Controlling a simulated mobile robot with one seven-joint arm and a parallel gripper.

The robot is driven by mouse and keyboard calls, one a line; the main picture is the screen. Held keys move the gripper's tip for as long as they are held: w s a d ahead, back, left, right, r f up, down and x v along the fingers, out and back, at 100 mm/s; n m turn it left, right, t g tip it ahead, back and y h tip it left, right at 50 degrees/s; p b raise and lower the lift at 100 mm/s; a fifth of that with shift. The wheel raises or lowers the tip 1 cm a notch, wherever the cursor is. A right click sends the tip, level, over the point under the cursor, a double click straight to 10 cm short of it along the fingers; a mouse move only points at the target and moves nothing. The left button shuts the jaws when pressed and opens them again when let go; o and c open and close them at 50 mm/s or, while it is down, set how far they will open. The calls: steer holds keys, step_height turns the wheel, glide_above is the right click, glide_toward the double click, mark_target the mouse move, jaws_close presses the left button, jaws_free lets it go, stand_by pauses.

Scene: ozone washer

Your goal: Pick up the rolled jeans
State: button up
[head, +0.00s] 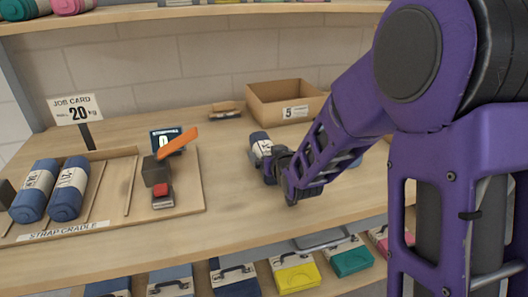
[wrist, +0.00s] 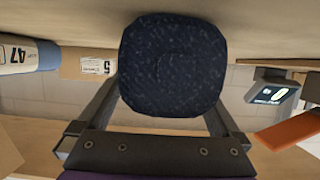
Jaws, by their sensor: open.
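In the head view, a rolled pair of jeans (head: 260,141), dark blue with a pale paper band, lies on the bench just beyond my gripper (head: 282,164). My gripper partly covers it. In the wrist view, a rounded, speckled navy roll end (wrist: 173,65) fills the middle, in front of my gripper (wrist: 163,108). My fingers are open, one to each side of its lower part; contact cannot be told. Another blue roll with a white band marked 47 (wrist: 28,54) shows at the wrist view's left edge.
Two banded blue rolls (head: 68,188) lie in the strap cradle (head: 125,212) at left, beside a scale with an orange arm (head: 177,142). A cardboard box marked 5 (head: 285,101) stands behind. The bench front is clear.

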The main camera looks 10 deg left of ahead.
steer(key=shift+s, duration=0.1)
steer(key=shift+c, duration=1.1)
jaws_close()
steer(key=shift+r, duration=0.15)
